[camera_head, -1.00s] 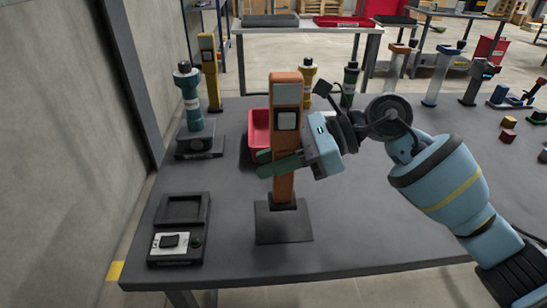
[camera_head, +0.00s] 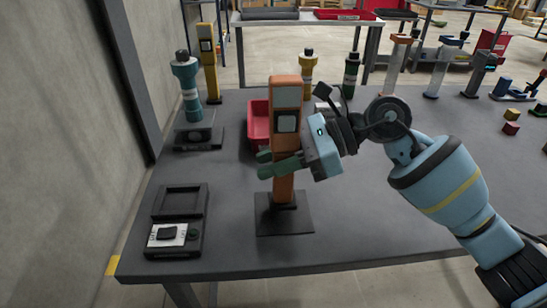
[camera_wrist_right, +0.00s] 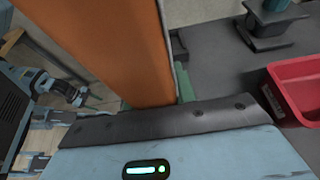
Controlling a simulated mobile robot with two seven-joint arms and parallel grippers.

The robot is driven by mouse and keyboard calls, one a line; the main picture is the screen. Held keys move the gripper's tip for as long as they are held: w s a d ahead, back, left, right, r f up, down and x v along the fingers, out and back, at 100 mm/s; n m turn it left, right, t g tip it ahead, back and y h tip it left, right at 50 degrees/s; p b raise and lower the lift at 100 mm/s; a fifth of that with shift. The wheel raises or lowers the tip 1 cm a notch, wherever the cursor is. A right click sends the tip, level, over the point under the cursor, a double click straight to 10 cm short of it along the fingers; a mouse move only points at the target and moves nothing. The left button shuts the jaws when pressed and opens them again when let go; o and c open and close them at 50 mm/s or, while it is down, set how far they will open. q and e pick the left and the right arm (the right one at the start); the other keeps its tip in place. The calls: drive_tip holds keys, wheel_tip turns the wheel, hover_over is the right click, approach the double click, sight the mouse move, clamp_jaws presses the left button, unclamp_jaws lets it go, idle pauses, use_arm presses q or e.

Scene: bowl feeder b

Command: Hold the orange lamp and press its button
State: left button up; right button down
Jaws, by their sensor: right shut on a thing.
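The orange lamp (camera_head: 285,97) is a tall orange post with a pale square panel on its upper front and a flat dark base (camera_head: 284,222). It looks upright near the table's front; I cannot tell whether its base touches the table. My right gripper (camera_head: 279,167) reaches in from the right and is shut on the post below the panel, its green fingers around it. In the right wrist view, the orange post (camera_wrist_right: 105,45) fills the upper middle, with a green finger beside it. I cannot pick out the button for sure.
A black box with a white panel (camera_head: 165,236) lies front left on the grey table (camera_head: 370,220). A teal lamp (camera_head: 188,85) and a yellow post (camera_head: 208,60) stand back left. A red bin (camera_head: 258,125) is behind the orange post. The table's front middle is clear.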

use_arm(q)
drive_tip(key=shift+f+b, duration=0.5)
drive_tip(key=shift+b, duration=0.1)
use_arm(e)
drive_tip(key=shift+f, duration=1.1)
drive_tip(key=c, duration=1.7)
unclamp_jaws()
clamp_jaws()
use_arm(q)
drive_tip(key=shift+s+f, duration=0.25)
drive_tip(key=shift+s, duration=0.15)
drive_tip(key=c, duration=0.6)
clamp_jaws()
drive_tip(key=shift+w+r, duration=0.2)
drive_tip(key=shift+w, duration=0.1)
use_arm(e)
drive_tip(key=shift+f, duration=0.1)
use_arm(q)
drive_tip(key=shift+s+f, duration=0.1)
drive_tip(key=shift+s, duration=0.1)
drive_tip(key=shift+w, duration=0.1)
